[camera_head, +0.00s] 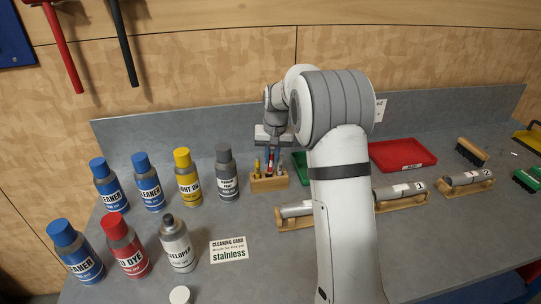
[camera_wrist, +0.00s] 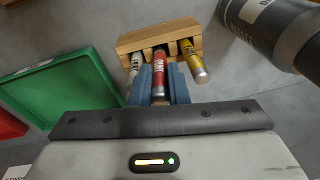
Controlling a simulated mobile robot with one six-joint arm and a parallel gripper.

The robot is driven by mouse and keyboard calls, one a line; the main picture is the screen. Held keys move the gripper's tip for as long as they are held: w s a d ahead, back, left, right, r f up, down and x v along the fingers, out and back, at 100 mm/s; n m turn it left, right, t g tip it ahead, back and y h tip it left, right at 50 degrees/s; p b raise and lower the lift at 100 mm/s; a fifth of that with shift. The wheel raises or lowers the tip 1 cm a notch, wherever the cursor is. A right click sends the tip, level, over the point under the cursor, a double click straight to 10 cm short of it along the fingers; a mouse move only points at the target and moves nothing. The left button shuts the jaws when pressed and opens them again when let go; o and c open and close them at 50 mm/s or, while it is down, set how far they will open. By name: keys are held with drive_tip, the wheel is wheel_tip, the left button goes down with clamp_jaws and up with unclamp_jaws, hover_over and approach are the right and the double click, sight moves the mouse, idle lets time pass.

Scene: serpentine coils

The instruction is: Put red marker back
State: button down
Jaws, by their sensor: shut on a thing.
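The red marker (camera_wrist: 160,66) is between the two blue-grey fingers of my gripper (camera_wrist: 160,84), which is shut on it. In the wrist view its far end is at the middle slot of the wooden holder (camera_wrist: 188,22); I cannot tell how deep it sits. A yellow marker (camera_wrist: 194,62) is in the slot to its right and a white-grey marker (camera_wrist: 134,72) in the slot to its left. In the head view my gripper (camera_head: 271,148) points down above the holder (camera_head: 268,185), with the red marker (camera_head: 270,160) upright below it.
A dark grey spray can (camera_head: 227,173) stands close left of the holder, with several cleaner bottles further left. A green tray (camera_wrist: 62,90) lies close on the other side. Metal cylinders on wooden cradles (camera_head: 403,193) and a red tray (camera_head: 403,154) are to the right.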

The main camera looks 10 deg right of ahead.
drive_tip(key=shift+f+b, duration=0.65)
drive_tip(key=shift+f, duration=0.5)
drive_tip(key=c, duration=1.3)
unclamp_jaws()
drive_tip(key=shift+r, duration=0.1)
